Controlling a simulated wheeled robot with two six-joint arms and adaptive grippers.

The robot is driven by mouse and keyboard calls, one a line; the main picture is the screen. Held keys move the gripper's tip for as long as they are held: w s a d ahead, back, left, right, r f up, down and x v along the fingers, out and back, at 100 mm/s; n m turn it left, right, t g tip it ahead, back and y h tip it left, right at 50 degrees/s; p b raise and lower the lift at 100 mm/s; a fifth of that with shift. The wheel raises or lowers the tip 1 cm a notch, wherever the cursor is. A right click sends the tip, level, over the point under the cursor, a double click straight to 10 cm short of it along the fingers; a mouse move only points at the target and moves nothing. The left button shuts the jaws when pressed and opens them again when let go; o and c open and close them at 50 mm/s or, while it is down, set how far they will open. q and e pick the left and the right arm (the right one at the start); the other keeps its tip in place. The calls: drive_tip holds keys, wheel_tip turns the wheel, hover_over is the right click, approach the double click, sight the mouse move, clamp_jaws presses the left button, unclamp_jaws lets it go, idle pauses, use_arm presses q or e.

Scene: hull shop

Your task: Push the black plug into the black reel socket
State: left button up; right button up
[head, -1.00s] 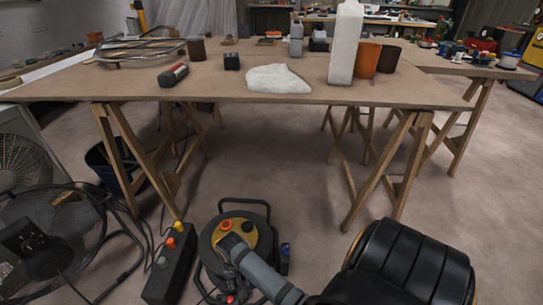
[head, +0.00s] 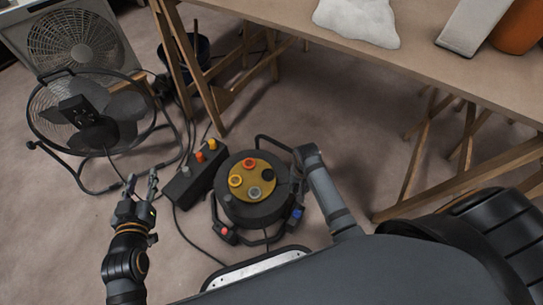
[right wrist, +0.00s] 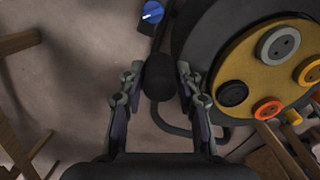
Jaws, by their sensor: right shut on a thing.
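The reel (head: 236,212) stands on the floor, with a yellow face holding several coloured sockets. The black socket (head: 267,174) is on the right of that face and also shows in the right wrist view (right wrist: 232,93); nothing visible is in it. My right gripper (right wrist: 159,84) is shut on the black plug (right wrist: 158,76), left of the socket and apart from it in the right wrist view. In the head view my right gripper is dark and hard to make out near the reel's right side. My left gripper (head: 141,184) is open and empty, left of the reel.
A fan (head: 95,115) with trailing cables stands further left. Wooden trestles and a table (head: 420,62) stand behind. A blue knob (right wrist: 152,11) sits by the reel's rim.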

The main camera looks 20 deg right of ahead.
use_arm(q)
drive_tip(key=s+f+g+p, duration=0.6)
drive_tip(key=s+f+g, duration=0.6)
drive_tip(key=s, duration=0.4)
drive_tip(key=shift+f, duration=0.3)
use_arm(e)
drive_tip(key=w+a+r, duration=0.5)
drive_tip(key=w+a, duration=0.2)
drive_tip(key=w, duration=0.4)
drive_tip(key=shift+w+a, duration=0.35)
drive_tip(key=shift+a, duration=0.05)
drive_tip(key=shift+f, duration=0.1)
